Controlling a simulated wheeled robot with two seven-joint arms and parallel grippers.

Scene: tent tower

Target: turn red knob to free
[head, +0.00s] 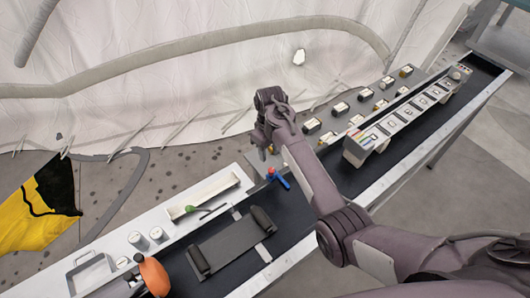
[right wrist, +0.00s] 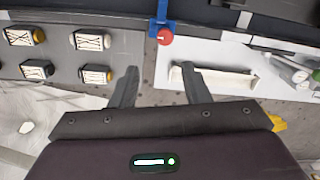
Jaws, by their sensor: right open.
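In the right wrist view the red knob (right wrist: 165,38) is at top centre, below the blue part (right wrist: 159,14). My right gripper (right wrist: 160,90) is open and empty. Its two fingers point toward the knob's side, with the knob beyond the tips and roughly centred between them. In the head view the fingers are mostly hidden by my arm. My left gripper is not in view.
A white tray (head: 205,196) with a green-tipped tool lies left of the knob. A grey panel with several small blocks (right wrist: 88,40) is on the other side. A rack of white boxes (head: 405,113) stands on the belt. A yellow-black bag (head: 38,212) lies at left.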

